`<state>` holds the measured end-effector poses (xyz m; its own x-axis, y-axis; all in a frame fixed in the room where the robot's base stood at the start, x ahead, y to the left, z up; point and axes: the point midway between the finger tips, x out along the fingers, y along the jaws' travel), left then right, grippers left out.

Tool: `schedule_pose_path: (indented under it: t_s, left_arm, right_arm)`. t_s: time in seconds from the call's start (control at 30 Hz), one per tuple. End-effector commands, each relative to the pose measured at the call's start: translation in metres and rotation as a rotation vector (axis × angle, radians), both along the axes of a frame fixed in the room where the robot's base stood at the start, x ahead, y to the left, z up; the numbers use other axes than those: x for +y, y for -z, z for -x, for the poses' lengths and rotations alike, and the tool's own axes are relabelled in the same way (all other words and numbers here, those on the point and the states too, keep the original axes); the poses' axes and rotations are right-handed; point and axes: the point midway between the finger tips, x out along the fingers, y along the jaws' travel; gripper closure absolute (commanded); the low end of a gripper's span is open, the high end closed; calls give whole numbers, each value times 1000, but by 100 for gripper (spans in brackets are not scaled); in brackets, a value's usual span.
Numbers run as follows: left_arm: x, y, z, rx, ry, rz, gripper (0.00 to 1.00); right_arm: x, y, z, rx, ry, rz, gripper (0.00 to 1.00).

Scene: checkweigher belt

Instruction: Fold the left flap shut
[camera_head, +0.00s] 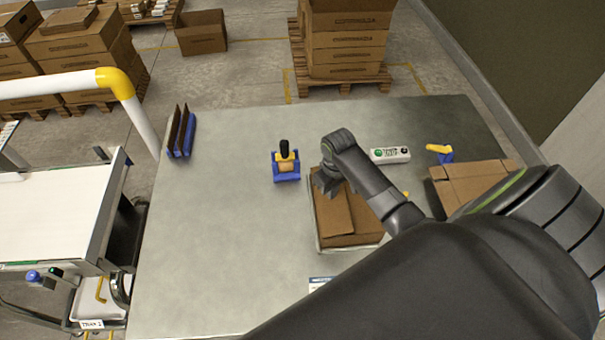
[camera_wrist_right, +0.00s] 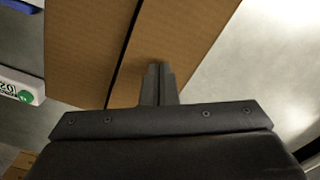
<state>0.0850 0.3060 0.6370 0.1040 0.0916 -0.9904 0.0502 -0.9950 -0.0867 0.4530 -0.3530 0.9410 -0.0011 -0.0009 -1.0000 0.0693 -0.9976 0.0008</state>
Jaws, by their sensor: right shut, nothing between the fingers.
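The cardboard box (camera_head: 362,218) stands on the grey metal table, partly hidden by my right arm. Its left flap (camera_head: 332,214) lies flat or nearly flat over the top, beside the right flap, with a dark seam between them. In the right wrist view the left flap (camera_wrist_right: 190,35) is right of the seam and the right flap (camera_wrist_right: 85,45) is left of it. My right gripper (camera_head: 327,184) is shut and empty, at the far end of the left flap. Its fingertips (camera_wrist_right: 158,70) overlap the left flap near the seam; I cannot tell if they touch. My left gripper is out of view.
A blue tape dispenser (camera_head: 286,172) stands left of the box. A white button box (camera_head: 390,155) and a yellow-and-blue item (camera_head: 441,153) are behind. Another carton (camera_head: 470,182) is at right. Dark upright dividers (camera_head: 181,132) stand far left.

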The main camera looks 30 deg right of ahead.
Motion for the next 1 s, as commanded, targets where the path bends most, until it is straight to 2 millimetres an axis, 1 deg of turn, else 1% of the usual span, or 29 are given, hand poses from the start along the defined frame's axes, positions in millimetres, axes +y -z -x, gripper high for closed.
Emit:
schedule_pose_path:
  t_s: [0.03,0.17,0.5,0.73,1.0]
  left_arm:
    - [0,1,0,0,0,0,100]
    - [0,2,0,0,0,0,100]
    - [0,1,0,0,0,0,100]
    - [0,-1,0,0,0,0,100]
    - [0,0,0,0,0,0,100]
  right_arm:
    - [-4,5,2,2,1,1,100]
    - [-9,12,4,0,0,-1,100]
    - [-10,13,5,-1,-1,-1,100]
    - [-17,21,9,2,1,1,100]
    - [-17,24,12,9,2,1,100]
